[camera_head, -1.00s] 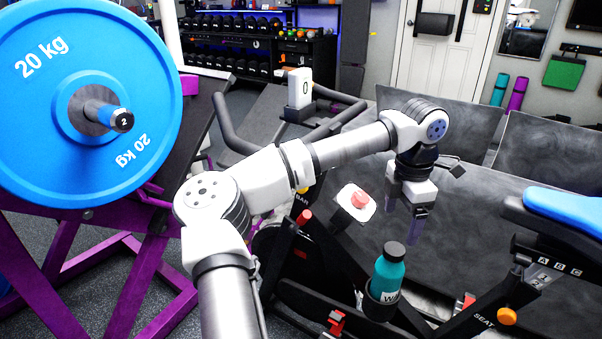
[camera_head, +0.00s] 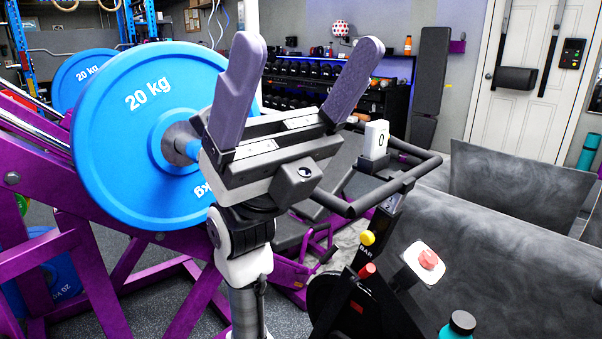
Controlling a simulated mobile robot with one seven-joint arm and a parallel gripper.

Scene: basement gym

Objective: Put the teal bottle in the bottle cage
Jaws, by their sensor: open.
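The exercise bike's handlebar (camera_head: 385,185) and a white-and-red knob piece (camera_head: 424,262) lie right of my arm. A blue 20 kg plate (camera_head: 130,130) on a purple rack (camera_head: 100,265) fills the left. Dark grey panels (camera_head: 520,250) stand at the right.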

